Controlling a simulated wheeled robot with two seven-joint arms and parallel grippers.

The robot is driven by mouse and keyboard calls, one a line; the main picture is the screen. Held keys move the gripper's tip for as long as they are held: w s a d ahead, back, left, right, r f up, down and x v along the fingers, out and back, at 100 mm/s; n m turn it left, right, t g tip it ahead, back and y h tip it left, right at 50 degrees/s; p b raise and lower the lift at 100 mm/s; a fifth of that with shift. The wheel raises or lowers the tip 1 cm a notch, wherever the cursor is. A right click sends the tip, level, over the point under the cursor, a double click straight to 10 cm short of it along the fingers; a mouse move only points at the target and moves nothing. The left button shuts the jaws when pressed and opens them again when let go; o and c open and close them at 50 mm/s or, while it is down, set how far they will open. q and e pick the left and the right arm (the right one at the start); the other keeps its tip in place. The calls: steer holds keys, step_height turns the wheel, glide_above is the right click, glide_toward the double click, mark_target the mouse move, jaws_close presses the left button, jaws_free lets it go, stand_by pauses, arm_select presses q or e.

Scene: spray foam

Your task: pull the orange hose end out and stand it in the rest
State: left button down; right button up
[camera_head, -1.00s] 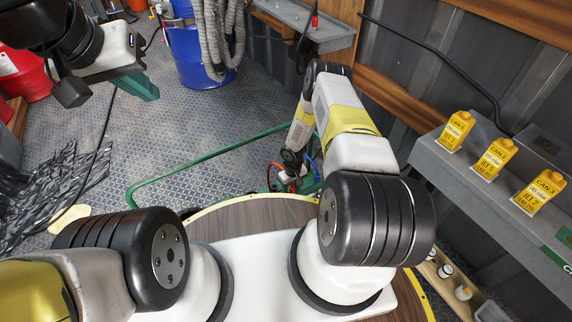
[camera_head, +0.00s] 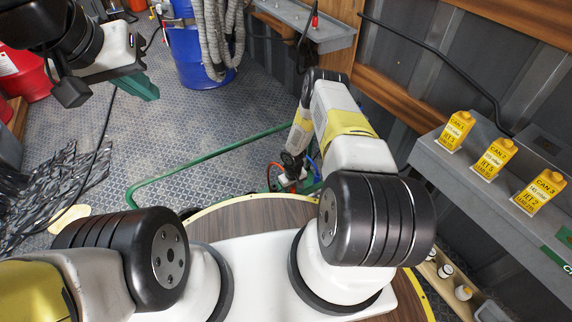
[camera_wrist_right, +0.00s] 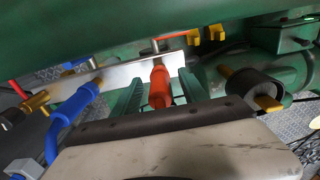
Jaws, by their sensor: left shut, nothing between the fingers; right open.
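The orange hose end (camera_wrist_right: 159,88) shows in the right wrist view, upright in the picture, with a grey metal tip beyond it by a pale metal plate (camera_wrist_right: 112,84). My right gripper (camera_wrist_right: 161,92) is open, its green fingers on either side of the orange hose end; I cannot tell whether they touch it. In the head view the orange hose (camera_head: 270,174) curves beside my right wrist, and the right fingers are hidden. My left gripper (camera_head: 146,88) is shut and empty at the upper left, far from the hose. I cannot make out the rest for sure.
A blue hose end (camera_wrist_right: 62,118) with brass fittings lies left of the orange one. A green cylinder with a black collar (camera_wrist_right: 246,88) is close on the right. A green rail (camera_head: 200,155) crosses in front of my base. Yellow cans (camera_head: 494,158) stand on the right shelf.

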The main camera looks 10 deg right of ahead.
stand_by(0.5)
jaws_close()
stand_by(1.2)
steer(key=shift+r, duration=0.1)
steer(key=shift+r, duration=2.9)
